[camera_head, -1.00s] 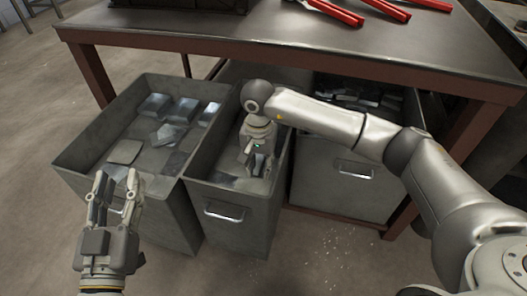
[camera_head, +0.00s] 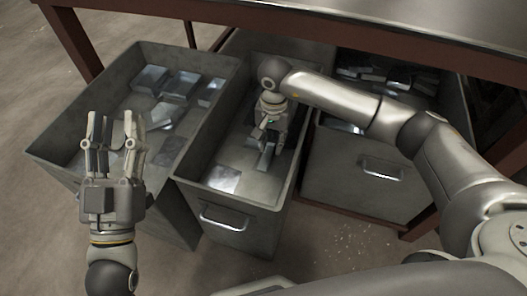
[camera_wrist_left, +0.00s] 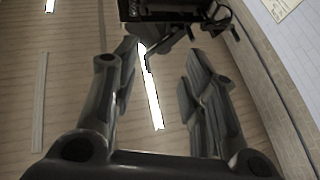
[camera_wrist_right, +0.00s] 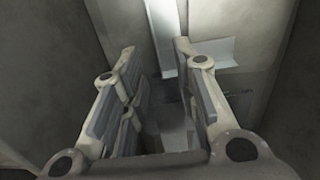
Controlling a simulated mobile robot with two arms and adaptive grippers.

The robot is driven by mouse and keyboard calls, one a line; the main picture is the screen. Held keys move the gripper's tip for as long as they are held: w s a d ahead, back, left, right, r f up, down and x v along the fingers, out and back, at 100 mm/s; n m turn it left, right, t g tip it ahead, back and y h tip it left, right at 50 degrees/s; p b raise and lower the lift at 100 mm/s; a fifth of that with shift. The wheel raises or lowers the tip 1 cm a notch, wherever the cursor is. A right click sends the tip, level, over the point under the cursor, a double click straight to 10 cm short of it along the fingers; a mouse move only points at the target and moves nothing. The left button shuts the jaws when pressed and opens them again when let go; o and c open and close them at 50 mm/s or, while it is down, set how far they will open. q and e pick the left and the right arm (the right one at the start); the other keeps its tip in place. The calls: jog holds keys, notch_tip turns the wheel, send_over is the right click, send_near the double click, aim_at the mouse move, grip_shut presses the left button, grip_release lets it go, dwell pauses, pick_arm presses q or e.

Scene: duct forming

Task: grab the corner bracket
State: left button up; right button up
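My right gripper (camera_head: 270,130) reaches down into the middle grey bin (camera_head: 240,238). In the right wrist view its fingers (camera_wrist_right: 160,70) are apart. A light metal strip with an upright face (camera_wrist_right: 163,30) shows just beyond and between the fingertips. An L-shaped metal bracket (camera_wrist_right: 215,52) lies to its right, partly behind the right finger. In the head view a narrow dark bracket (camera_head: 265,158) shows just below the gripper, and a flat shiny piece (camera_head: 224,180) lies nearer the front. I cannot tell whether the fingers touch any piece. My left gripper (camera_head: 115,125) is raised, open and empty.
The left bin (camera_head: 60,170) holds several metal blocks and plates (camera_head: 180,85). The right bin (camera_head: 350,185) holds more metal parts (camera_head: 400,78) under the table (camera_head: 400,30). The middle bin's walls stand close around my right gripper.

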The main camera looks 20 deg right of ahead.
aim_at(273, 151)
notch_tip(273, 151, down, 3)
jog(key=shift+s+f+b, duration=0.15)
jog(key=shift+f+b, duration=0.05)
jog(key=shift+b, duration=0.2)
pick_arm(q)
jog(key=s+r+t, duration=0.1)
jog(key=r, duration=0.1)
jog(key=s+r+t, duration=0.1)
jog(key=s, duration=0.1)
jog(key=shift+a+r+t+h, duration=0.15)
jog(key=shift+r+t+h, duration=0.25)
pick_arm(e)
jog(key=shift+c, duration=0.2)
grip_shut()
